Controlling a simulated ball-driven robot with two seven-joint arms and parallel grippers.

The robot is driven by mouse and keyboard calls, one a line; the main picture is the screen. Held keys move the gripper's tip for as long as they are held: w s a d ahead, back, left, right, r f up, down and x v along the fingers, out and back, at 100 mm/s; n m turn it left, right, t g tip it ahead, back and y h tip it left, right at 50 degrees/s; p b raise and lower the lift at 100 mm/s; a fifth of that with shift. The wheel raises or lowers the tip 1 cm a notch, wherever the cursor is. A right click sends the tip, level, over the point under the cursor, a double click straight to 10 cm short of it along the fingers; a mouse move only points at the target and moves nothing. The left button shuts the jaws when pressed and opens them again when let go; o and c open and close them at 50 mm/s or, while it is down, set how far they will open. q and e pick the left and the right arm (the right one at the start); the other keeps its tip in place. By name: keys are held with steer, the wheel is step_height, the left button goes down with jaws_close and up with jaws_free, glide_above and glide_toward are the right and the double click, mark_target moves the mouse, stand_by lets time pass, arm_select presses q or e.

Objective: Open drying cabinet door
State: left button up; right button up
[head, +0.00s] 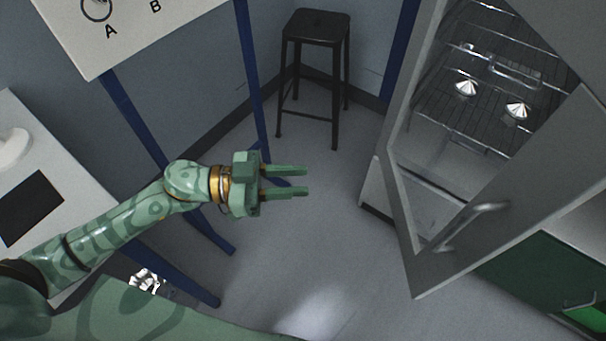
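The drying cabinet (405,170) stands at the right with wire racks inside. Its grey door (535,175) stands open, swung out toward me, with a bar handle (470,225) on its face. Shiny cone-shaped metal parts (517,111) sit on a rack inside. My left gripper (307,181) is open and empty, its two green fingers apart, pointing right over bare floor. It is well to the left of the door and touches nothing. My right gripper is out of view.
A black stool (316,75) stands at the back wall. A white board marked A and B (130,35) on blue legs is at upper left. A white bench (60,165) is at left. A green drawer front (545,275) is at lower right. The middle floor is clear.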

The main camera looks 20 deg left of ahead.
arm_select(q)
jaws_close()
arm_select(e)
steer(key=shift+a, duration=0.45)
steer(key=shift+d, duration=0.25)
arm_select(q)
steer(key=c, duration=0.6)
jaws_free()
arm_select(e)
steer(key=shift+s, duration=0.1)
arm_select(q)
steer(key=o, duration=0.6)
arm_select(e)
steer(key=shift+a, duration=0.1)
arm_select(q)
steer(key=shift+a, duration=0.1)
